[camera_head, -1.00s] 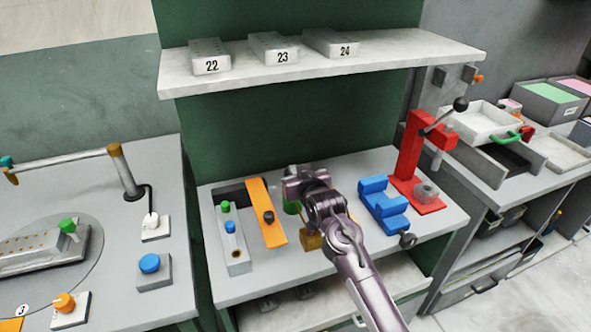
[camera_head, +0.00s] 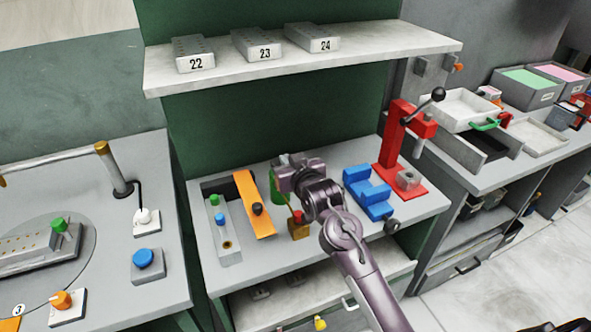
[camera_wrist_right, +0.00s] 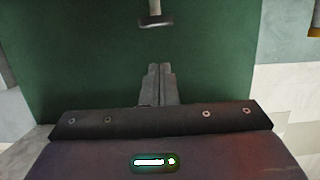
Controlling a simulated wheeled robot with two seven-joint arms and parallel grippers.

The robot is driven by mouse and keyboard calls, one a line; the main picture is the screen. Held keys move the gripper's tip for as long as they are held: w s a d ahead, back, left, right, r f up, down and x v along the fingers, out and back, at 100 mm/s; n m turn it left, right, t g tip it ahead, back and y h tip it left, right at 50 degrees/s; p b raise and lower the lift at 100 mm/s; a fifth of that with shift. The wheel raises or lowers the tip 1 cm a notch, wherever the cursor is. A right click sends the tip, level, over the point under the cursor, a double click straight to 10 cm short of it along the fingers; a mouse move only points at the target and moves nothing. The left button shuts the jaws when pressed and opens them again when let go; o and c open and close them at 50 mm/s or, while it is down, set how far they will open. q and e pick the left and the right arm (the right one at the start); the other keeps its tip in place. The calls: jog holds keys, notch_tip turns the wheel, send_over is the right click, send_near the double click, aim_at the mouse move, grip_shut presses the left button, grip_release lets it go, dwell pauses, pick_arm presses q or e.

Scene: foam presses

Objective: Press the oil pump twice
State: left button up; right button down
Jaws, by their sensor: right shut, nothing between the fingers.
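A green cylinder (camera_head: 276,186), which looks like the oil pump's body, stands on the middle bench; its top is hidden by my right gripper (camera_head: 282,160). In the right wrist view my right gripper (camera_wrist_right: 160,70) is shut with nothing between its fingers. A grey stem with a dark flat disc (camera_wrist_right: 155,19), apparently the pump's head, lies beyond the fingertips there. A gap shows between disc and fingers in the picture; I cannot tell the true distance. My left gripper is out of view.
A brass box with a red top (camera_head: 299,229) stands right of the green cylinder. An orange bar (camera_head: 252,205) lies left. A blue vise (camera_head: 368,192) and red press (camera_head: 395,150) stand right. A white shelf (camera_head: 300,70) overhangs the back.

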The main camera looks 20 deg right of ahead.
jog(key=b+v, duration=0.1)
jog(key=v, duration=0.4)
jog(key=shift+s, duration=0.15)
dwell(0.8)
